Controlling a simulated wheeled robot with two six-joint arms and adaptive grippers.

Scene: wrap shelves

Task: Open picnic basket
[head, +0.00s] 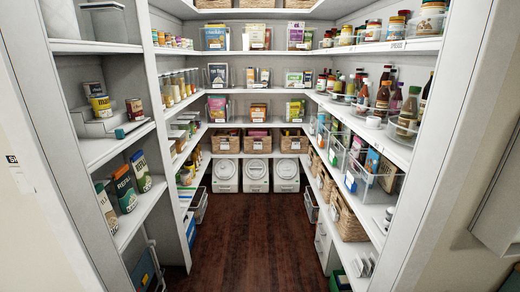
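Neither of my grippers is in view. No picnic basket can be told apart for certain in the head view. Several woven baskets stand on the shelves. On the lower back shelf are a left one (226,144), a middle one (257,145) and a right one (294,145), with goods showing at their tops. More woven baskets stand on the lower right shelf, the nearest one (347,222) toward the front. Whether that one has a lid, I cannot tell.
White pantry shelves line the left, back and right. Jars and bottles (382,95) fill the right shelves; boxes and cans (124,188) stand at left. White round-lidded containers (257,175) stand at the back. The dark wood floor (250,235) between the shelves is clear.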

